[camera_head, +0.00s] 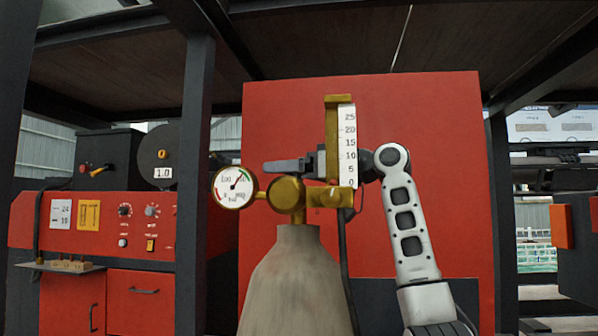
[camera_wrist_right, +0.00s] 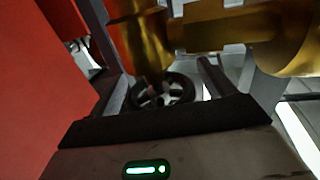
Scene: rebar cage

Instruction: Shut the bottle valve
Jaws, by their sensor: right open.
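The gas bottle (camera_head: 294,285) stands upright in the middle of the head view, with a brass valve body (camera_head: 287,195) on its neck. A round gauge (camera_head: 233,188) is at the left and a scaled flow tube (camera_head: 347,145) at the right. My right gripper (camera_head: 277,166) reaches in from the right behind the flow tube, its fingers just above the brass body. It is open. In the right wrist view, brass parts (camera_wrist_right: 225,28) fill the top. A black spoked wheel (camera_wrist_right: 160,92) shows below them between the fingers; I cannot tell whether it is the valve's handwheel or whether I touch it.
A red panel (camera_head: 430,120) stands behind the bottle. A dark post (camera_head: 194,150) and a red control cabinet (camera_head: 140,225) are at the left. A black hose (camera_head: 345,260) hangs from the regulator beside the bottle. Dark beams cross overhead.

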